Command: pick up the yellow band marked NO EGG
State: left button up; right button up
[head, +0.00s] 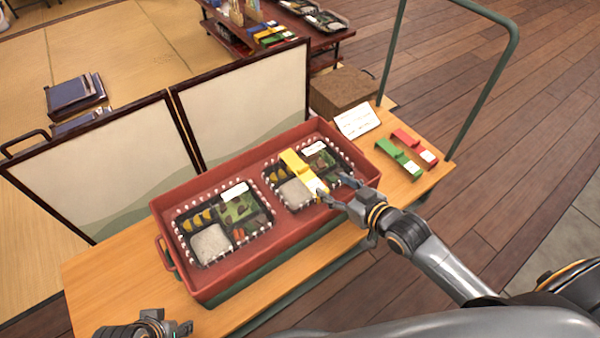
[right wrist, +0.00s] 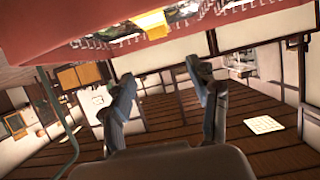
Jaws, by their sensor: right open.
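The yellow band (head: 300,167) lies across the right lunch box (head: 275,197) in the red tray; its near end is whitish and its lettering is too small to read. The band also shows at the top of the right wrist view (right wrist: 151,22). My right gripper (head: 335,188) is open and empty, just right of the band's near end, by the tray's front wall. Its two fingers stand apart in the right wrist view (right wrist: 162,78), with the band beyond them. My left gripper (head: 165,322) is at the bottom left, partly cut off, its jaws unclear.
The red tray (head: 190,277) also holds a left lunch box (head: 222,262). A green band (head: 398,158), a red band (head: 415,147) and a white card (head: 357,121) are on the wooden table (head: 105,275) to the right. Low screens (head: 100,165) stand behind the tray.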

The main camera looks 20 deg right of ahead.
aim_at(304, 168)
jog(key=b+x, duration=0.2)
jog(key=x, duration=0.5)
jog(key=shift+w+f, duration=0.1)
jog(key=shift+f, duration=0.1)
jog(key=shift+w+a+f, duration=0.1)
jog(key=shift+w+f, duration=0.1)
jog(key=shift+w, duration=0.15)
jog(key=b+x, duration=0.1)
jog(key=x, duration=0.1)
jog(key=b+x, duration=0.1)
jog(key=x, duration=0.1)
jog(key=shift+f, duration=0.45)
jog(key=shift+w+a, duration=0.15)
jog(key=shift+w, duration=0.05)
pick_arm(q)
jog(key=w+d+r+t+h, duration=0.1)
jog(key=w+d+r+t, duration=0.1)
jog(key=w+t, duration=0.3)
jog(key=w+r, duration=0.1)
jog(key=w, duration=0.2)
jog(key=shift+d+r, duration=0.15)
jog(key=shift+d, duration=0.2)
pick_arm(e)
jog(key=c, duration=1.2)
